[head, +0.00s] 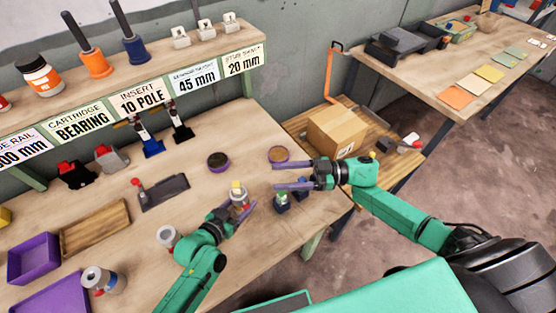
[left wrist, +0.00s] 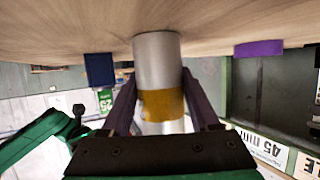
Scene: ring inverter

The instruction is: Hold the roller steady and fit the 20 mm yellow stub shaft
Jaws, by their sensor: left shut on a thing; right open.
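The roller (head: 239,198) is a grey cylinder standing on the bench, with a yellow part at its top in the head view. In the left wrist view the grey roller (left wrist: 157,60) meets a yellow band (left wrist: 163,105), with a pale section beyond it. My left gripper (head: 238,215) is shut on the roller, one finger on each side. My right gripper (head: 292,175) is open and empty, to the right of the roller, its fingers pointing left. Whether the yellow part is a separate stub shaft, I cannot tell.
Small dark blue pieces (head: 282,204) stand just below my right gripper. A dark round dish (head: 218,160) and a purple-rimmed dish (head: 278,154) lie behind. More grey cylinders (head: 100,280) and purple trays (head: 33,258) are at left. A cardboard box (head: 338,131) stands on a lower side surface.

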